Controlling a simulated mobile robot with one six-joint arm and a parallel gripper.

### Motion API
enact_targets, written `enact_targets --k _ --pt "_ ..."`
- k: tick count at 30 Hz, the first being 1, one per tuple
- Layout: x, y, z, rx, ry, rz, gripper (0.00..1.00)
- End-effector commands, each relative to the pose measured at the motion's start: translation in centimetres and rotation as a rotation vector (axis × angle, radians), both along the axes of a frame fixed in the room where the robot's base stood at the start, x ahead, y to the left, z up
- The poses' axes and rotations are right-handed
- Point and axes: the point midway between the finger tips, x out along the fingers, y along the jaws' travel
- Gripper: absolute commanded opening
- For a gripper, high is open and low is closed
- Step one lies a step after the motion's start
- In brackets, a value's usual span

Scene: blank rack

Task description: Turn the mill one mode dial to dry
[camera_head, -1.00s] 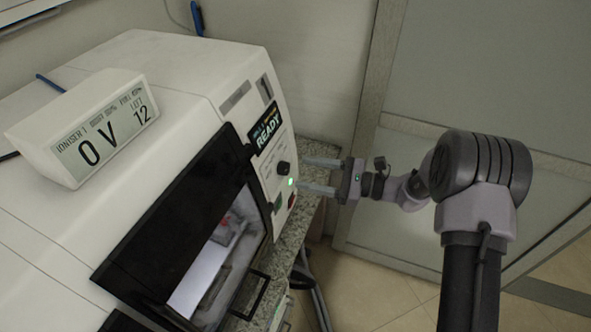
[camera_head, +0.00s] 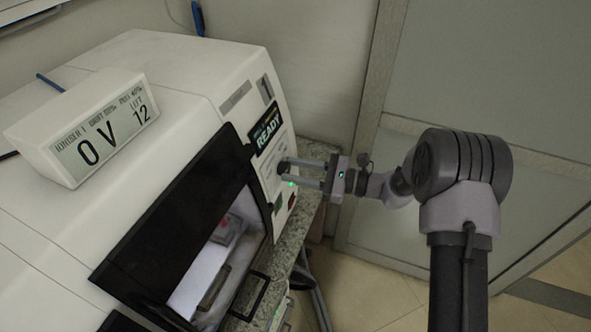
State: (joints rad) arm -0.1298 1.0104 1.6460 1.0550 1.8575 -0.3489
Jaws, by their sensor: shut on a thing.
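Mill one is the white machine (camera_head: 175,75) with a "1" and a screen (camera_head: 267,131) reading READY. Its black mode dial (camera_head: 283,168) is on the front panel below the screen, partly hidden by my fingers. My gripper (camera_head: 290,172) reaches it from the right, with its fingers shut on the dial. The dial's pointer and mode markings are too small to read. A green light (camera_head: 291,184) glows just below the dial.
A dark-framed window door (camera_head: 170,225) with a handle (camera_head: 255,298) is left of the panel. A white ioniser display (camera_head: 95,130) sits on top. A granite counter (camera_head: 305,215) runs beneath. A glazed partition (camera_head: 480,80) stands behind my arm.

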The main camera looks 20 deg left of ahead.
Motion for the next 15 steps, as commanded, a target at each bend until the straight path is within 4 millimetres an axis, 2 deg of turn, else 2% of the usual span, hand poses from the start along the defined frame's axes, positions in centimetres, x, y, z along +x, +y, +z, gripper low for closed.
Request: enact_targets --k 8,15 --pt "-0.08 0.00 0.02 0.005 0.078 -0.010 0.00" --pt "-0.14 0.00 0.03 0.019 0.262 -0.039 0.00"
